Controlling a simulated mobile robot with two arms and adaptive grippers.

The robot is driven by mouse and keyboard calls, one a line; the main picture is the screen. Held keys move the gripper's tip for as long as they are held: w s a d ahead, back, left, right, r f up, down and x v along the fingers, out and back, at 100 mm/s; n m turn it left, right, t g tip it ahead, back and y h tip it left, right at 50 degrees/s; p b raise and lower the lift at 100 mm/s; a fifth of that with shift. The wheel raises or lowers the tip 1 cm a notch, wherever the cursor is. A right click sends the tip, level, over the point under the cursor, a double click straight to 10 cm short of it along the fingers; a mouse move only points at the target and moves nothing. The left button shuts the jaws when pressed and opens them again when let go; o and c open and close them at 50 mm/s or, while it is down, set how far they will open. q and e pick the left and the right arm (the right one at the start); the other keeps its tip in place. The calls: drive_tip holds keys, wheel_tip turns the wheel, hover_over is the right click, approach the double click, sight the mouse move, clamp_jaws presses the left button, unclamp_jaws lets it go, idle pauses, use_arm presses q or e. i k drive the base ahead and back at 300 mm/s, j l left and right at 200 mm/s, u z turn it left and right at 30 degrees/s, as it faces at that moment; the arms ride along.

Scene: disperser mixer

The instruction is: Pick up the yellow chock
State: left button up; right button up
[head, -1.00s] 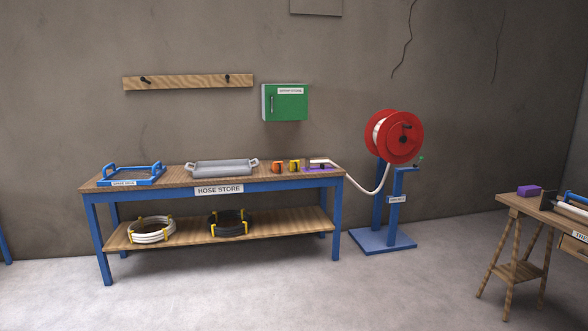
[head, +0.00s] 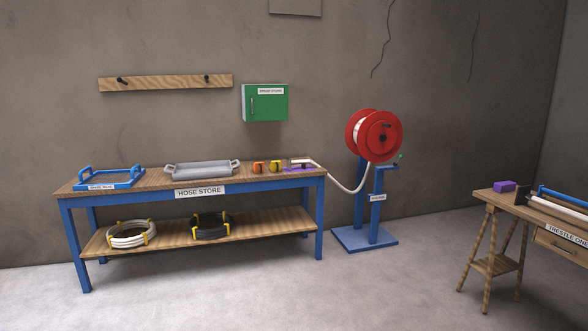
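A small yellow chock (head: 275,167) stands on the wooden top of the hose store bench (head: 150,181), toward its right end. An orange block (head: 258,168) of similar size is just left of it. A purple piece (head: 298,168) with the end of a white hose lies just to its right. The chock is small at this distance and its shape is hard to make out. Neither of my grippers shows in the head view.
A grey tray (head: 202,170) and a blue frame (head: 109,179) share the bench top. A red hose reel (head: 381,136) on a blue stand is right of the bench, its hose hanging between. A trestle table (head: 535,211) stands at the right. The floor in front is clear.

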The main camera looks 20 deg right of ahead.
sight(274, 167)
drive_tip(key=i+z, duration=0.35)
drive_tip(key=i, duration=3.3)
